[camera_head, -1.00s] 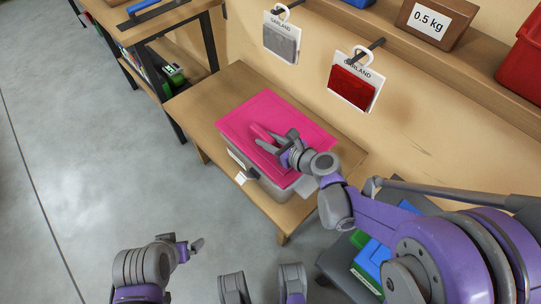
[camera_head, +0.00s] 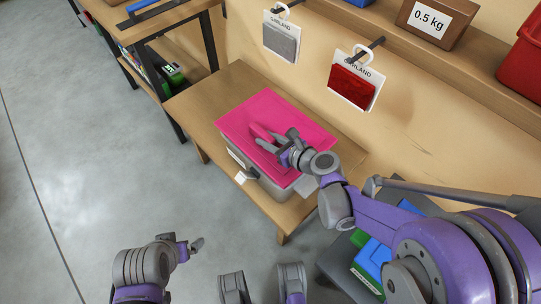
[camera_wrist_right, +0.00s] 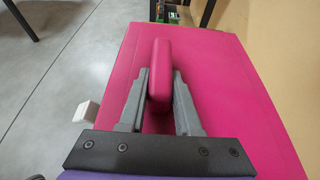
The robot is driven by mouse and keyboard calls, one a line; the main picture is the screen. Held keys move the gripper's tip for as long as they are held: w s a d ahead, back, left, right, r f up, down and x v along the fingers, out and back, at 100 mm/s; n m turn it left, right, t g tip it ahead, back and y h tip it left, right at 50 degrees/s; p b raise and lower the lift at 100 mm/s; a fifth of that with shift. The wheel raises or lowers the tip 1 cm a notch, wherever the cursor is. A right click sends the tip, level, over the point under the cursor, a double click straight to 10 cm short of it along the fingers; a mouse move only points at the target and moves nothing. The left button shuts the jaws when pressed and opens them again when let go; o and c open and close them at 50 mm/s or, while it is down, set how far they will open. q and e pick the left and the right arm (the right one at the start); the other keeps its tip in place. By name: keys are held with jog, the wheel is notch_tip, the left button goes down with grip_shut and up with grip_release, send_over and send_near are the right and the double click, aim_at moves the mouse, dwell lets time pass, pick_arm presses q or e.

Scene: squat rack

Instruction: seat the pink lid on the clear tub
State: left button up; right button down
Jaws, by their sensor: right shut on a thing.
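The pink lid (camera_head: 285,115) lies flat over the clear tub (camera_head: 272,188) on the small wooden table. My right gripper (camera_head: 268,143) is shut on the lid's raised handle, with a finger on each side. The right wrist view shows the handle (camera_wrist_right: 161,72) between the fingers of the right gripper (camera_wrist_right: 160,85) and the lid spread flat beneath. My left gripper (camera_head: 197,244) is low at the front left, over the floor, away from the tub; its finger opening is unclear.
The wooden table (camera_head: 205,98) has bare room left of the tub. A white tag (camera_head: 240,177) hangs at the tub's front. Hanging packs, one grey (camera_head: 281,40) and one red (camera_head: 352,86), are on the wall behind. A bin with blue and green items (camera_head: 372,262) stands right.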

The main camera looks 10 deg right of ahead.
jog(key=shift+f+b, duration=1.1)
jog(key=shift+f, duration=0.4)
dwell(1.9)
jog(key=c, duration=0.5)
grip_release()
jog(key=p+v, duration=0.2)
jog(key=v, duration=0.8)
jog(key=shift+s+d+r, duration=0.15)
jog(key=shift+s+r, duration=0.05)
jog(key=shift+s, duration=0.1)
jog(key=shift+s, duration=0.1)
